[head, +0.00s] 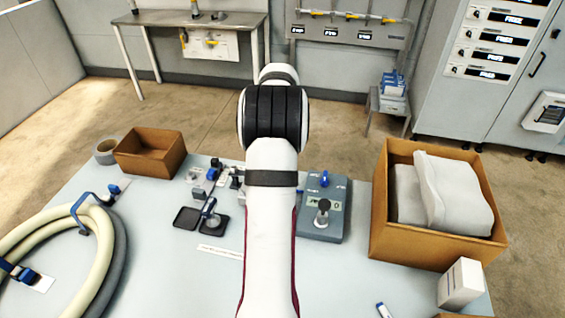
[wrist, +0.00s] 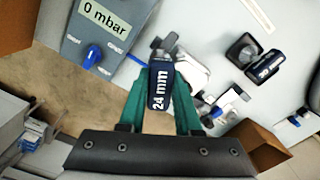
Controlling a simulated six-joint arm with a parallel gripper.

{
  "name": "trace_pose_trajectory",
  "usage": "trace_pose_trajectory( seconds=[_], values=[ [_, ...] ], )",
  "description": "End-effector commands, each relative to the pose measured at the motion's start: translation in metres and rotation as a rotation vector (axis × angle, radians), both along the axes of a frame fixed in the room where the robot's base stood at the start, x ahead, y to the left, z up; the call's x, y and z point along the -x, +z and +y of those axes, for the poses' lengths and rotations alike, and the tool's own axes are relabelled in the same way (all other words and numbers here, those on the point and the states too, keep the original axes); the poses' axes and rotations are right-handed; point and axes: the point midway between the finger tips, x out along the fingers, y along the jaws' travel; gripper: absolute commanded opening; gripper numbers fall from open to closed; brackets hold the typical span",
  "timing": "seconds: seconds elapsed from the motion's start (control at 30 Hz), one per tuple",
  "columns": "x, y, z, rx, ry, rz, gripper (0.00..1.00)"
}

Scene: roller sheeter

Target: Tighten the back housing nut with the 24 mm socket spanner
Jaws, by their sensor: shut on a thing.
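In the wrist view, my gripper (wrist: 160,92) has green fingers shut on the 24 mm socket spanner (wrist: 160,88). Its dark blue handle carries white "24 mm" lettering. Pale and grey metal parts (wrist: 190,72) show just beyond the spanner, perhaps the housing. The back nut is not distinguishable, and I cannot tell whether the socket touches it. In the head view, my arm hides the gripper and spanner. Small metal and blue fittings (head: 198,180) show left of the arm. A second spanner (head: 208,208) stands on a dark square pad; it also shows in the wrist view (wrist: 268,66).
A grey gauge box (head: 335,226) with a blue knob stands right of my arm; its display reads "0 mbar" in the wrist view (wrist: 103,15). An empty dark pad (head: 187,218), a coiled hose (head: 110,255), a small carton (head: 150,152) and a large carton (head: 400,240) are on the table.

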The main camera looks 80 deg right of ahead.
Motion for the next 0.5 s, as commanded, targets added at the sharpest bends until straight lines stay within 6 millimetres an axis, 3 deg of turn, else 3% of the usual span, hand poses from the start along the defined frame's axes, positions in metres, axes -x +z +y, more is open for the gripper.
trace_pose_trajectory(
  seconds=[0.5],
  values=[
    [0.0001,-0.0102,0.0,-0.001,0.0,0.001,0.0]
  ],
)
